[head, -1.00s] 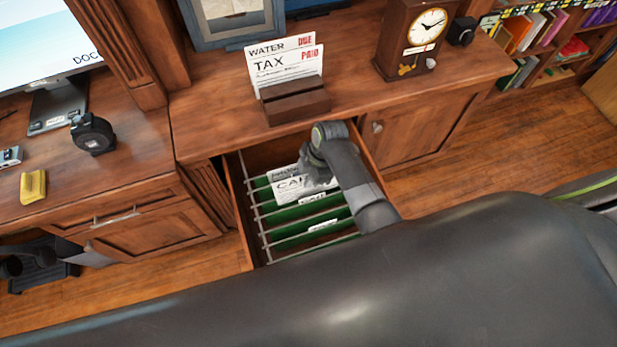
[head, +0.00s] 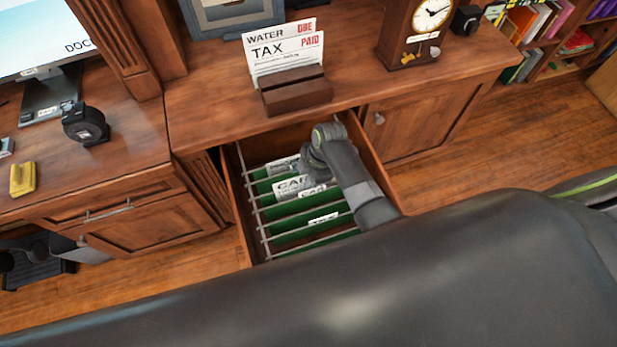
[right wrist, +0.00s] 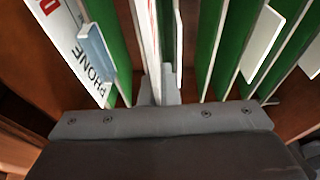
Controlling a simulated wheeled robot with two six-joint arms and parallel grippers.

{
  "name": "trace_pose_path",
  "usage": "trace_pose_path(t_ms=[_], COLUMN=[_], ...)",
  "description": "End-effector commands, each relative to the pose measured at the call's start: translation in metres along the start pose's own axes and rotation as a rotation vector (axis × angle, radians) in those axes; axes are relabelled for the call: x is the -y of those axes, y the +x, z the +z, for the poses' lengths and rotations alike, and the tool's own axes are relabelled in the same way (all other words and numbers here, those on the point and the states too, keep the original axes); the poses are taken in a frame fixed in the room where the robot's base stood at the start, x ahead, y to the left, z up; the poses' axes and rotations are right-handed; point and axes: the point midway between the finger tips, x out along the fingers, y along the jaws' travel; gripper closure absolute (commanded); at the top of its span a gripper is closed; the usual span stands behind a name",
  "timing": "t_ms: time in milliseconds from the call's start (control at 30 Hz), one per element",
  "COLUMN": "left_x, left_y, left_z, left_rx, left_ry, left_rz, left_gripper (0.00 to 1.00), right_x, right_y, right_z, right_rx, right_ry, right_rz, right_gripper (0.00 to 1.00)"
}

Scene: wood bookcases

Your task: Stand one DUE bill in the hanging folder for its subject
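A white bill with large letters starting "CA" (head: 289,186) stands low among the green hanging folders (head: 300,224) in the open drawer. My right gripper (head: 312,172) reaches into the drawer at the bill's right side. In the right wrist view the gripper (right wrist: 158,85) is shut on this bill (right wrist: 148,25), seen edge-on between green folder sheets. Which folder it is in is hard to tell. A PHONE bill (right wrist: 76,50) with red print stands at the left there. A WATER bill marked DUE (head: 262,37) and a TAX bill marked PAID (head: 285,58) stand in a wooden holder (head: 297,95). My left gripper is not in view.
The wooden drawer (head: 238,218) is pulled out, with metal rails across the folders. A clock (head: 411,32) stands on the cabinet top right of the holder. At the left are a desk with a monitor (head: 48,92), a black tape dispenser (head: 85,123) and a yellow object (head: 22,179).

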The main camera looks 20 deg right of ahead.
Motion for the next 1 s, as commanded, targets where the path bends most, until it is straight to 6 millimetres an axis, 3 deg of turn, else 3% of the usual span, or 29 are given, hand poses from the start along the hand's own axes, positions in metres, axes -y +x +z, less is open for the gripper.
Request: trace_pose_path(t_ms=[167, 367, 767, 1000], left_x=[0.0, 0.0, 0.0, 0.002], left_y=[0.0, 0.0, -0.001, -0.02], left_z=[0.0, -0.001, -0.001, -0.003], left_rx=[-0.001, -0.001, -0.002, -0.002], left_ry=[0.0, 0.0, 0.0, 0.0], left_rz=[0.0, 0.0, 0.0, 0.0], left_gripper=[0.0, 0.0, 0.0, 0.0], right_x=[0.0, 0.0, 0.0, 0.0], right_y=[0.0, 0.0, -0.001, -0.027], right_z=[0.0, 0.0, 0.0, -0.008], right_rx=[0.0, 0.0, 0.0, -0.001], right_ry=[0.0, 0.0, 0.0, 0.0], right_rz=[0.0, 0.0, 0.0, 0.001], right_gripper=[1.0, 0.73, 0.73, 0.73])
